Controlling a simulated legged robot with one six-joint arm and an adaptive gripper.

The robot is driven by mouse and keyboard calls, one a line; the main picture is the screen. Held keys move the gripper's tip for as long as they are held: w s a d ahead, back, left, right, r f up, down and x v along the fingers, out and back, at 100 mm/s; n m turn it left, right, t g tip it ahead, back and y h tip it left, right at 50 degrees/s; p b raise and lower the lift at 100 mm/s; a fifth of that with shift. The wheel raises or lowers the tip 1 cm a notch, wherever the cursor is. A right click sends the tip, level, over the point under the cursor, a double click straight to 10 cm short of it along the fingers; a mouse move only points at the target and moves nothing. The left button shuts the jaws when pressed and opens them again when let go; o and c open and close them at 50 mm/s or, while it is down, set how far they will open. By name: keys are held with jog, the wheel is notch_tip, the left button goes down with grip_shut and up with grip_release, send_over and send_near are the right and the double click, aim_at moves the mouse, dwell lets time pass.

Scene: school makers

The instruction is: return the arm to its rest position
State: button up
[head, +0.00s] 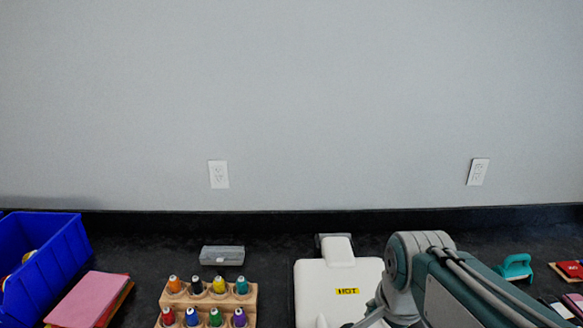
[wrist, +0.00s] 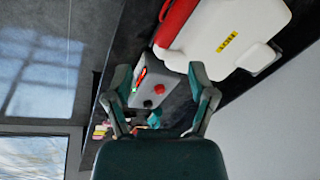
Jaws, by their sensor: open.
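My arm (head: 437,275) rises at the lower right of the head view, in front of the right side of a white press with a yellow HOT label (head: 312,290). My gripper (wrist: 159,76) shows in the wrist view with its two dark green fingers spread apart and nothing between them touching them. Beyond the fingers is a grey box with a red and a black knob (wrist: 160,90). The white press also shows in the wrist view (wrist: 215,30), at the upper right. I cannot make out the gripper's fingers in the head view.
A wooden rack (head: 250,302) of several thread spools stands left of the press. A teal-handled tool (head: 515,267) sits right. The grey wall (head: 300,100) stands behind.

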jog(key=s+n+t, duration=0.2)
jog(key=s+n, duration=0.5)
jog(key=n, duration=0.4)
jog(key=shift+s+a+r+n+t, duration=0.2)
jog(key=shift+s+r+n+t, duration=0.05)
jog(key=shift+r+n+t, duration=0.2)
